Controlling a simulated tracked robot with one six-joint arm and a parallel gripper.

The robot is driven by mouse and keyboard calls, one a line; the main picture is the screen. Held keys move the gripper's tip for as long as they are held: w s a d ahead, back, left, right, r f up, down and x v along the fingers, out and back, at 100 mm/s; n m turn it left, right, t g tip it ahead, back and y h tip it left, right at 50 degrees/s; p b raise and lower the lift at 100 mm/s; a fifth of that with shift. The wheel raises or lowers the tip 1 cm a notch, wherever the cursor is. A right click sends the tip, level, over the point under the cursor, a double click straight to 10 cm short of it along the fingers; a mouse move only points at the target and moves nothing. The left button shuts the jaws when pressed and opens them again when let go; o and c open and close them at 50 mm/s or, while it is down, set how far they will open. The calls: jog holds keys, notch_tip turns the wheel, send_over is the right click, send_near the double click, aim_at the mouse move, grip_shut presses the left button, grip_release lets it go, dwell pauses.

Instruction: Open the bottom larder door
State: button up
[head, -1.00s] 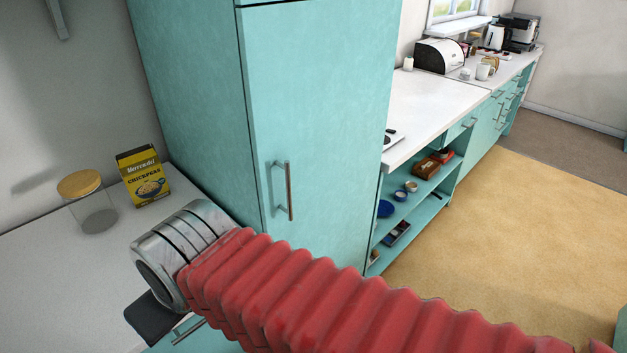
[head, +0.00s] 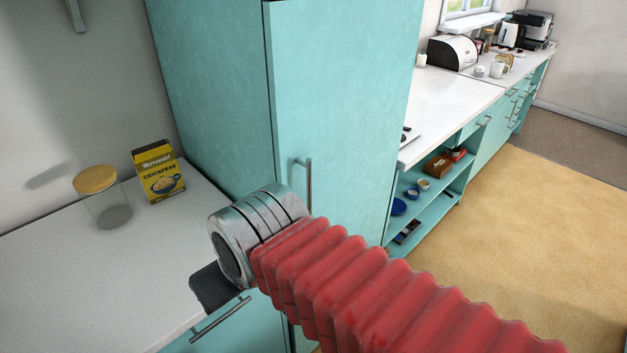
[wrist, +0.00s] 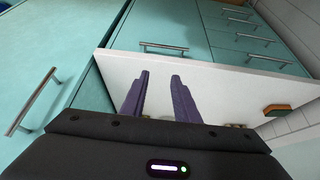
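The bottom larder door (head: 345,110) is a tall teal panel on the right face of the larder, and it looks closed. Its vertical metal bar handle (head: 309,183) stands just above and behind my wrist. My gripper (wrist: 160,76) has two purple fingers spread apart with nothing between them. In the head view only its dark body shows, low over the counter's front edge and left of the handle; the fingers are hidden there. In the wrist view a bar handle (wrist: 33,101) on a teal panel at the left appears to be the larder's, clear of the fingers.
The white counter (head: 60,270) left of the larder holds a glass jar (head: 107,200) and a yellow chickpeas box (head: 158,172). A drawer handle (head: 220,318) sticks out below its edge. Open shelves (head: 425,210) stand right of the larder; the floor (head: 540,210) there is clear.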

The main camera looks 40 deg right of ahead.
jog(key=m+g, duration=0.1)
jog(key=m, duration=0.1)
send_near(309, 182)
jog(key=a, duration=0.3)
jog(key=shift+h, duration=0.4)
jog(key=d+r, duration=0.2)
jog(key=r, duration=0.1)
jog(key=shift+s+d+r, duration=0.1)
jog(key=shift+s+d, duration=0.15)
jog(key=shift+s, duration=0.15)
jog(key=x, duration=1.4)
jog(key=shift+s, duration=0.15)
